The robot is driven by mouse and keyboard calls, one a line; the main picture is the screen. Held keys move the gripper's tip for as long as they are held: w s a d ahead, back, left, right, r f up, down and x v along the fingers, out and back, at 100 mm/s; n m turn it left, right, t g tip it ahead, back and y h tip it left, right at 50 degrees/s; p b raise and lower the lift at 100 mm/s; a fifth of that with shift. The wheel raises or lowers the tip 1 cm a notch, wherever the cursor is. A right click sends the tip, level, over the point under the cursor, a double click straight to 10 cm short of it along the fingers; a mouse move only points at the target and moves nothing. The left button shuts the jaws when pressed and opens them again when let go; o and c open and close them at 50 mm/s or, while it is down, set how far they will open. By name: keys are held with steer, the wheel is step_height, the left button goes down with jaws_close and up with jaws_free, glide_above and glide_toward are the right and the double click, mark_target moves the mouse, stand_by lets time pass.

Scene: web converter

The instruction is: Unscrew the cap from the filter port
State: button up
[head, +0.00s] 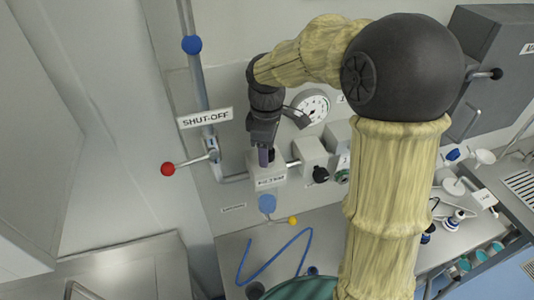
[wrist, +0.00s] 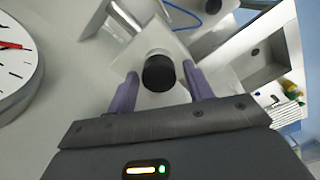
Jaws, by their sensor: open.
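A black round cap (wrist: 160,74) stands on a pale block (wrist: 150,40) in the wrist view. My gripper (wrist: 160,70) is open, with one purple finger on each side of the cap. Gaps show between the fingers and the cap, and the jaws hold nothing. In the head view, my gripper (head: 265,156) points down at the labelled white block (head: 266,181). The cap is mostly hidden there behind my fingers. I cannot tell how far down the fingers reach along it.
A round gauge (head: 312,106) is close to my wrist. A shut-off lever with a red knob (head: 168,169) is at the left. A second block (head: 312,152) with a black knob (head: 321,175) is at the right. A blue hose (head: 275,254) lies below.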

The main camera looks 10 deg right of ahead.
steer(key=m, duration=0.4)
stand_by(0.3)
steer(key=shift+w, duration=0.1)
steer(key=shift+m, duration=2)
